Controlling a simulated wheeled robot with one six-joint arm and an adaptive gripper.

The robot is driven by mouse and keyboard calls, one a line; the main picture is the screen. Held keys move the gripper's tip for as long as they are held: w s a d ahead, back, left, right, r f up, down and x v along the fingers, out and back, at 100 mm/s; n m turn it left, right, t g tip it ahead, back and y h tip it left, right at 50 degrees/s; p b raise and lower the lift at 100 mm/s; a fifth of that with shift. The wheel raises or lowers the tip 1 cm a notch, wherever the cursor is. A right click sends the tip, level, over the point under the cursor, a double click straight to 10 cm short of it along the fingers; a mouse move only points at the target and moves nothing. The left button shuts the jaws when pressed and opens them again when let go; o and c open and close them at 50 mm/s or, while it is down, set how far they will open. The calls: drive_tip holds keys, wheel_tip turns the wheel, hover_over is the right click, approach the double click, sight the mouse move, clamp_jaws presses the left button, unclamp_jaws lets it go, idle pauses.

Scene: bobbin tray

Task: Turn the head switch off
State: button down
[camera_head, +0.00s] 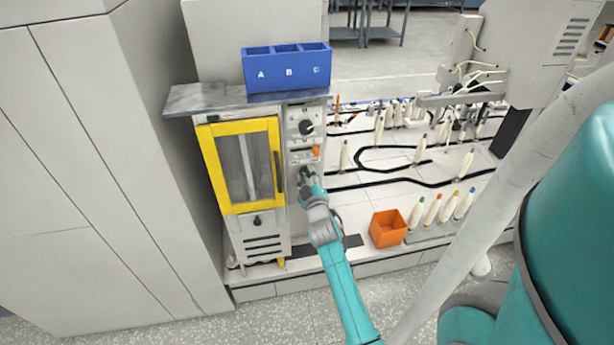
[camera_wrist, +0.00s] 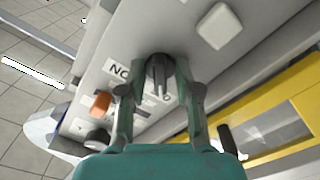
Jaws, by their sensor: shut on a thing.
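The head switch is a dark rotary knob (camera_wrist: 158,72) on the pale control panel, seen between my fingers in the wrist view. Its raised grip points down toward my palm, slightly to the right. A white label above left of it is partly hidden, and a "0" mark shows beside it. My gripper (camera_wrist: 160,88) is shut on the knob, one finger on each side.
An orange part (camera_head: 316,151) and a black knob (camera_head: 306,127) sit above my gripper on the panel. The yellow door (camera_head: 206,160) with its handle is close at left. A blue A-B-C bin (camera_head: 287,74) stands on top. An orange box (camera_head: 388,229) and bobbins are at right.

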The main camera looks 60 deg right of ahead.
idle(0.4)
drive_tip(key=c, duration=1.2)
unclamp_jaws()
drive_tip(key=v, duration=1.2)
drive_tip(key=shift+a, duration=0.1)
